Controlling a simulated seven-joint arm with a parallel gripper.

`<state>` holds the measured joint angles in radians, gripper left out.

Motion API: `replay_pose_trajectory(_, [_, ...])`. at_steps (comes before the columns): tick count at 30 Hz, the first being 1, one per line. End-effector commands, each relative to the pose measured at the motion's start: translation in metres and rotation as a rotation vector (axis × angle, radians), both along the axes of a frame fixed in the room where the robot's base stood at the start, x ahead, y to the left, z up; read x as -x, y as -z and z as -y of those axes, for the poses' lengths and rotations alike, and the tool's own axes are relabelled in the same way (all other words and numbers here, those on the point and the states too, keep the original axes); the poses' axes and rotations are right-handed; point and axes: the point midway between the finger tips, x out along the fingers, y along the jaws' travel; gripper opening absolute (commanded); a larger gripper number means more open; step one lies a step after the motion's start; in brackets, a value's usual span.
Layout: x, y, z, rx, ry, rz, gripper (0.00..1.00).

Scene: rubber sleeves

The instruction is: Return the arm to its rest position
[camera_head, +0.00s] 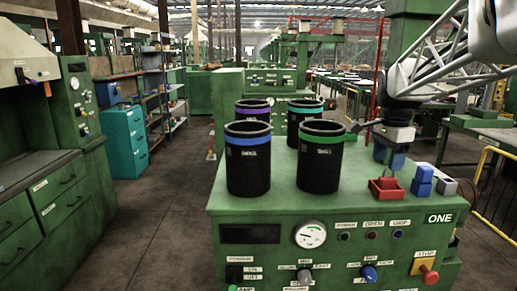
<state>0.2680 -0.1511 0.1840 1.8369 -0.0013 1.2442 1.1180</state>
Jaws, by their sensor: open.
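My gripper (389,157) hangs at the right of the green machine top (290,197), above a red block-like part (385,188). Its jaws are open and a gap shows below them. The fingertips look blue and I see nothing held between them. My arm comes in from the upper right corner. Four black sleeves stand upright on the machine to the left of the gripper: one with a blue band (247,165), one with a green band (320,165), one with a purple band (253,110) and one with a teal band (304,115) behind.
Blue blocks (423,180) and a grey block (446,187) sit right of the red part. The front panel has a gauge (310,235), knobs and a red stop button (429,274). A yellow rail (495,180) stands at the right. The left aisle floor is clear.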

Motion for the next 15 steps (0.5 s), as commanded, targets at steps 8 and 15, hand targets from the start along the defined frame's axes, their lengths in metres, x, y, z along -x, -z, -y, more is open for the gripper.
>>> replay_pose_trajectory(8, [0.065,0.014,-0.05,0.024,-0.292,0.04,0.57])
replay_pose_trajectory(15, [0.124,0.034,-0.087,0.052,-0.552,0.073,0.57])
